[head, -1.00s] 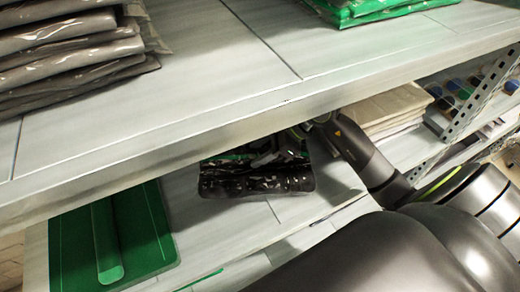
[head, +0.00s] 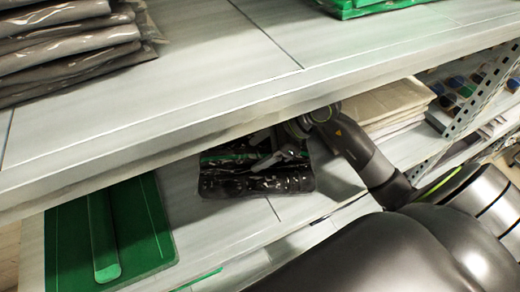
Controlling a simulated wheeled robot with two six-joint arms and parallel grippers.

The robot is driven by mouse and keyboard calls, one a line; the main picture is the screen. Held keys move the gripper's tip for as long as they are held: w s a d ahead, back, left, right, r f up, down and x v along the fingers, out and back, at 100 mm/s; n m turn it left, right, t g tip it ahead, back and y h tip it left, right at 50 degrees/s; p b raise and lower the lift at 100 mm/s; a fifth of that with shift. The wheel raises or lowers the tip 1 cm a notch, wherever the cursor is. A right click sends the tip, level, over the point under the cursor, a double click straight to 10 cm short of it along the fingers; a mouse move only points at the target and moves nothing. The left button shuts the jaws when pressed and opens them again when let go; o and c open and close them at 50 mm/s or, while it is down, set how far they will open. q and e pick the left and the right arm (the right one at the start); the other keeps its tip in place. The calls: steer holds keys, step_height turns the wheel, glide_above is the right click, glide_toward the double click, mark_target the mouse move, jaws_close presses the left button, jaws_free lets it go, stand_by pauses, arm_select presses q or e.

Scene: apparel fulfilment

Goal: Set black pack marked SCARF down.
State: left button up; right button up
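The black pack (head: 255,184), glossy and wrapped, is on or just above the lower shelf board, partly under the upper shelf. A green band shows along its far part; I cannot read any marking. My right gripper (head: 278,158) reaches in from the right, with its fingers at the pack's top far side. Whether they grip the pack or only touch it is unclear. The upper shelf's edge hides part of the pack's far side. My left gripper is out of view.
The upper shelf (head: 180,110) overhangs close above, carrying grey packs (head: 65,40) and green packs (head: 365,8). A green mat-like board (head: 145,225) lies left on the lower shelf (head: 185,200). Pale folded packs (head: 385,103) and a perforated upright (head: 485,90) stand right.

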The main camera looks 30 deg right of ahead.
steer(key=p+v, duration=1.1)
steer(key=v, duration=0.6)
steer(key=shift+d+r, duration=0.15)
steer(key=shift+d, duration=0.05)
steer(key=shift+s, duration=0.1)
